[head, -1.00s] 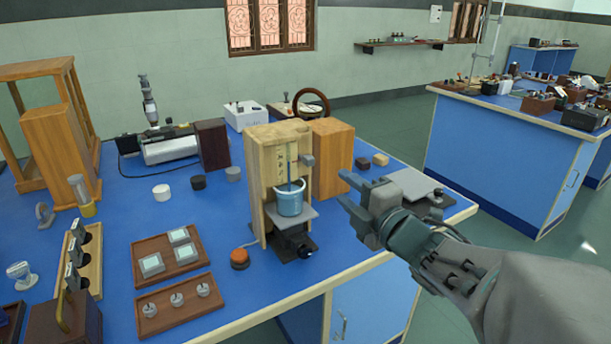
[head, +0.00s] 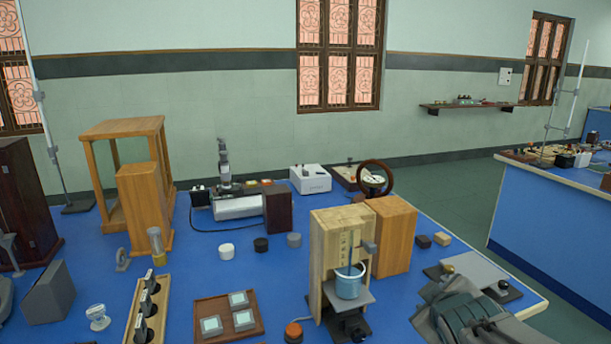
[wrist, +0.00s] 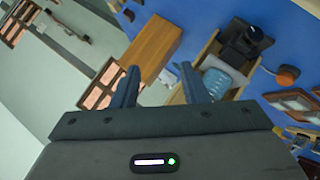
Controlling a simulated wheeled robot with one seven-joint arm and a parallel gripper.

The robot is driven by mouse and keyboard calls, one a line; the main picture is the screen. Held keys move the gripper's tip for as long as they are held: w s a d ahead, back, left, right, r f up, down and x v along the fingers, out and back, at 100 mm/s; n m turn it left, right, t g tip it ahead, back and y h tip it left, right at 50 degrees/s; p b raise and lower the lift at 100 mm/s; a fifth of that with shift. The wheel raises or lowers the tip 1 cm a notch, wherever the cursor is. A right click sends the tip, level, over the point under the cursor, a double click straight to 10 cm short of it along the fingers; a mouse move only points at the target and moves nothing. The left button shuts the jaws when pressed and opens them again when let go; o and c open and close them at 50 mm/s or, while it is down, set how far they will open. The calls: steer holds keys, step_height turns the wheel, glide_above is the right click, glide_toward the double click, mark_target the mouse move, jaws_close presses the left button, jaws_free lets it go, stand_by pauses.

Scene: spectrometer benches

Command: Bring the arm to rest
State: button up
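My gripper (wrist: 160,84) is open in the wrist view, its two dark fingers apart with nothing held between them. Beyond the fingers are a wooden block (wrist: 155,48) and the wooden stand with a blue beaker (wrist: 222,82). In the head view my arm enters at the lower right, over the bench's right front edge; the fingers are hard to make out there. The wooden stand (head: 322,250) with the blue beaker (head: 349,283) is to the left of my arm, with a visible gap.
The blue bench (head: 420,215) holds a wooden block (head: 393,235), a grey plate (head: 478,267), a brown tray (head: 205,305) and an orange button (head: 293,331). Another bench (head: 545,215) stands at the right, with open floor (head: 465,190) between.

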steer(key=s+a+m+g+y+p, duration=0.2)
steer(key=s+a+m+g+p, duration=0.3)
steer(key=s, duration=0.7)
steer(key=a+m+g, duration=0.2)
steer(key=a+g, duration=0.1)
steer(key=shift+s+a+f+g, duration=0.3)
steer(key=shift+s, duration=0.1)
steer(key=shift+c, duration=0.4)
